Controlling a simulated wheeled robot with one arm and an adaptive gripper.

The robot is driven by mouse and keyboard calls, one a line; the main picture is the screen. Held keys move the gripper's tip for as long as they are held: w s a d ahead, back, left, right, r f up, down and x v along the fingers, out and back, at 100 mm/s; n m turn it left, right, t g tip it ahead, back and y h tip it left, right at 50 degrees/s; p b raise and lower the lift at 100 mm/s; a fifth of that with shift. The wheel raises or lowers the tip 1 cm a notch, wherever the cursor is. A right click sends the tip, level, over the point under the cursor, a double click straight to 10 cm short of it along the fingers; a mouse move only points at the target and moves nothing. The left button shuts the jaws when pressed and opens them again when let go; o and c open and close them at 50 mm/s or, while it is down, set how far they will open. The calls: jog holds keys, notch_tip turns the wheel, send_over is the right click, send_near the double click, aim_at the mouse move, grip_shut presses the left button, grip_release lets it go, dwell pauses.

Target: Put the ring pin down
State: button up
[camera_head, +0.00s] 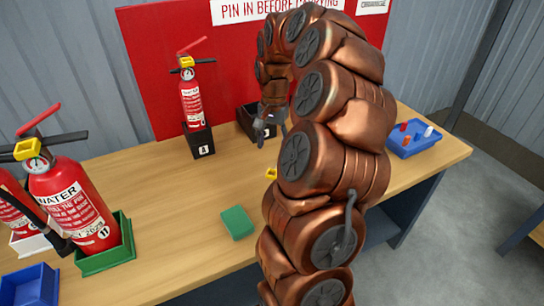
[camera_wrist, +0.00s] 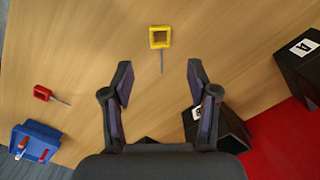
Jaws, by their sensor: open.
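A yellow square-ringed pin (camera_wrist: 159,38) lies on the wooden bench, its grey shaft pointing toward my gripper in the wrist view. It also shows in the head view (camera_head: 271,173), close to my arm. My gripper (camera_wrist: 159,75) is open with nothing between its fingers. The yellow pin's ring is just beyond the fingertips, apart from them. In the head view my gripper (camera_head: 268,124) hangs over the back of the bench, partly hidden by my arm. A red square-ringed pin (camera_wrist: 42,93) lies at the left in the wrist view.
A small extinguisher (camera_head: 191,103) stands in a black holder marked A (camera_head: 201,141); an open black box (camera_head: 246,122) is beside it. A larger extinguisher (camera_head: 70,195) stands in a green holder (camera_head: 122,253). A green block (camera_head: 237,222) and a blue tray (camera_head: 428,143) holding small items are on the bench.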

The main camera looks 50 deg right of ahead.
jog(key=shift+r, duration=1.05)
jog(key=s+a+r+n, duration=0.1)
jog(key=s+a+n, duration=0.25)
jog(key=a, duration=0.65)
jog(key=s+a+r+n, duration=0.1)
jog(key=s+a+n, duration=0.25)
jog(key=a, duration=0.75)
jog(key=s+a+f+n+g, duration=0.1)
jog(key=s+a+f+n, duration=0.1)
jog(key=s, duration=0.6)
jog(key=s+a+f+n+g, duration=0.1)
jog(key=s+a+f+n, duration=0.1)
jog(key=s+a, duration=0.5)
jog(key=shift+s+f+n+h, duration=0.2)
jog(key=shift+s+n+h, duration=0.2)
jog(key=shift+s+n, duration=0.4)
jog(key=shift+w+a, duration=0.1)
jog(key=shift+w, duration=0.05)
jog(key=s+p+v, duration=0.2)
jog(key=p+v, duration=0.9)
jog(key=v, duration=0.1)
jog(key=shift+r+t+p, duration=0.3)
jog(key=shift+r+p, duration=0.1)
